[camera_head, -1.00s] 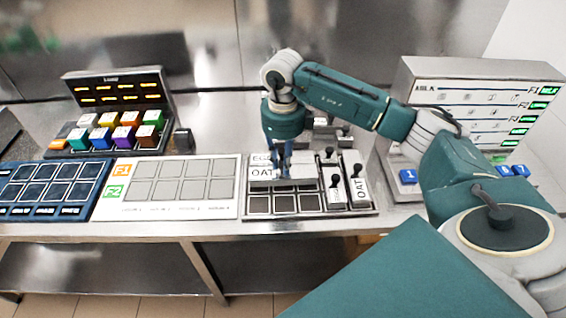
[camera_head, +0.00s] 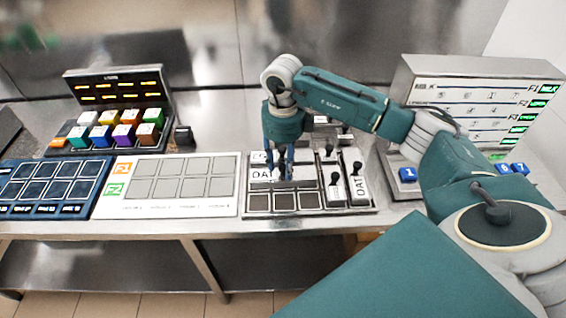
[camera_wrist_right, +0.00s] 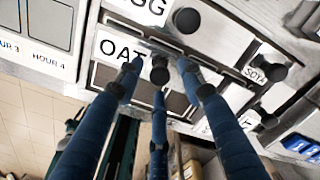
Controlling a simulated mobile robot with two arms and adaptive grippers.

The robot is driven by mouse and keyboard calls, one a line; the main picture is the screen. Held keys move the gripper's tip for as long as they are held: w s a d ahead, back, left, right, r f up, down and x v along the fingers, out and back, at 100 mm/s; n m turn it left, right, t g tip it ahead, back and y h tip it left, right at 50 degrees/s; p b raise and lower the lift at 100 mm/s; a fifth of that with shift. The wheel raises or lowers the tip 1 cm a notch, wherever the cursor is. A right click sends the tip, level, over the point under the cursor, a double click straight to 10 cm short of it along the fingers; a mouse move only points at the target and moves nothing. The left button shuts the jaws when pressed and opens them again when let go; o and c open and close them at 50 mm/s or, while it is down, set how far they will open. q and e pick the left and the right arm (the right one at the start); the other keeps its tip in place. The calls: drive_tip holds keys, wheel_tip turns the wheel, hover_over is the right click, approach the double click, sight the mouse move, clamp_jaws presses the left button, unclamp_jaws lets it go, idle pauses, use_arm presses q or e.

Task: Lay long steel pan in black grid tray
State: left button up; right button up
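A long steel pan with a white OAT label (camera_head: 262,175) lies crosswise in the black grid tray (camera_head: 258,214), in the row behind the open front cells. In the right wrist view the pan's OAT label (camera_wrist_right: 112,48) and black knob (camera_wrist_right: 160,72) show. My right gripper (camera_head: 284,172) is above the pan, pointing down. Its blue fingers (camera_wrist_right: 159,78) stand spread around the knob, with gaps visible. The gripper hides part of the pan in the head view. My left gripper is not in view.
An EGG-labelled pan (camera_wrist_right: 160,12) lies directly behind. A white grid board (camera_head: 130,207) and a blue one (camera_head: 50,183) lie left. A panel with green lights (camera_head: 470,95) stands right.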

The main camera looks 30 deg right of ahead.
sight(283, 166)
wheel_tip(283, 166, up, 12)
drive_tip(key=b, duration=0.3)
